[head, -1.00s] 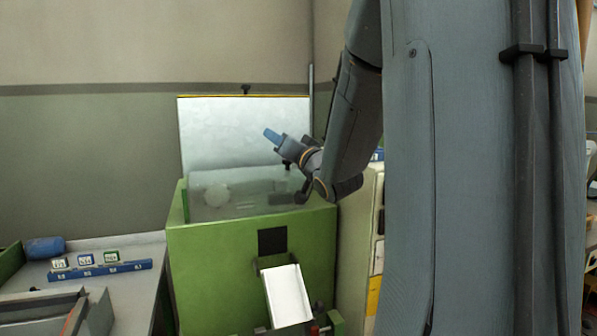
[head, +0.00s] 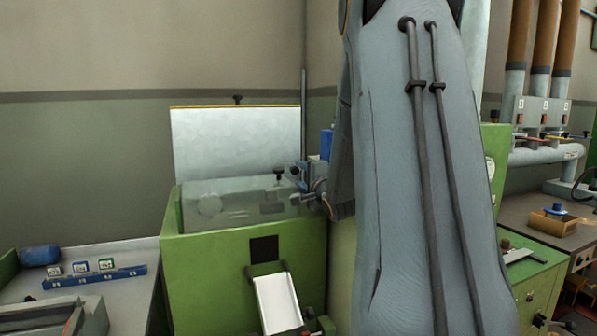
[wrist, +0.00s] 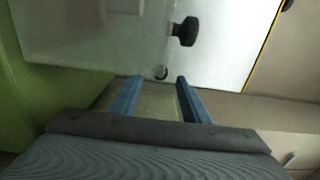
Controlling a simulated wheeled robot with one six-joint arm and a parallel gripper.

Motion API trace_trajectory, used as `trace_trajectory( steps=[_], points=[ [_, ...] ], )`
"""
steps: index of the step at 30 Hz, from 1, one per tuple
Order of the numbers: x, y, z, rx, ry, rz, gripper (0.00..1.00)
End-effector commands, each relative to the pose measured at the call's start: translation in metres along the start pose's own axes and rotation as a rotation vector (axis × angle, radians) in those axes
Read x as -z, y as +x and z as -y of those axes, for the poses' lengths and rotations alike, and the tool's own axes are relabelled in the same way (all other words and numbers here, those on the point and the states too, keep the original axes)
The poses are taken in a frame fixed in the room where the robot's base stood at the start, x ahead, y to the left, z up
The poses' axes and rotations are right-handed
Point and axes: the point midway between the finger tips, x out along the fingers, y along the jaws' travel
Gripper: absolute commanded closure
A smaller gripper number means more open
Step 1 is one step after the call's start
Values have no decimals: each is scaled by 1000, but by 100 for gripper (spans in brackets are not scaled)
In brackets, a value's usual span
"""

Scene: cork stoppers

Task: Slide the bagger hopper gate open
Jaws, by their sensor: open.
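The bagger is a green box-shaped machine (head: 210,260) with a clear panel (head: 235,205) over its top. A black knob (head: 278,173) stands at the back of the panel. Behind it rises a pale metal plate (head: 225,140) with a yellow top edge and another black knob (head: 238,99). I cannot tell which part is the gate. My gripper (wrist: 160,78) is open and empty, its two blue fingers apart. In the wrist view a black knob (wrist: 185,31) lies beyond the fingertips, apart from them. In the head view my gripper is right of the plate, partly hidden by my arm.
A white chute (head: 278,303) sticks out of the bagger's front. A grey table (head: 120,265) at left holds a blue roll (head: 40,255) and a blue strip (head: 95,277) with small blocks. A bench with a brown holder (head: 552,222) is at far right.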

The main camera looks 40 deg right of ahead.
Motion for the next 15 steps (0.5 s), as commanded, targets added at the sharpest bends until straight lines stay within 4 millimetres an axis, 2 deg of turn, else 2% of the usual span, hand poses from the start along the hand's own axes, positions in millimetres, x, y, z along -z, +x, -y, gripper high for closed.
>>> trace_trajectory(
  steps=[6, 15],
  points=[
    [-1, 26, 0, 0, 0, 1, 58],
    [-1, 33, 0, 0, -1, 1, 58]
  ],
)
